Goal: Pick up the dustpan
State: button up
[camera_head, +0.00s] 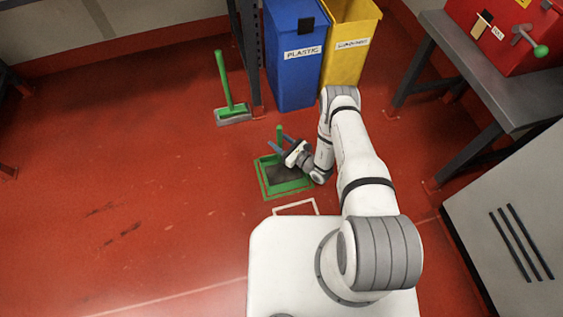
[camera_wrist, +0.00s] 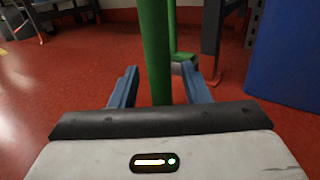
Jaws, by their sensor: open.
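The dustpan (camera_head: 286,187) is a green pan with a dark inside, lying on the red floor in front of my base in the head view. Its upright green handle shows in the head view (camera_head: 279,132) and large in the wrist view (camera_wrist: 156,50). My gripper (camera_head: 276,146) is over the pan, at the handle. In the wrist view its two blue-grey fingers (camera_wrist: 158,88) are apart, with the handle between them. A clear gap shows on each side of the handle. The pan itself is out of the wrist view.
A green-handled broom (camera_head: 224,80) stands left of a grey metal post (camera_head: 252,60). A blue PLASTIC bin (camera_head: 292,75) and a yellow bin (camera_head: 344,62) stand behind the dustpan. A grey bench (camera_head: 480,70) is at right.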

jog(key=shift+c, duration=0.5)
grip_shut()
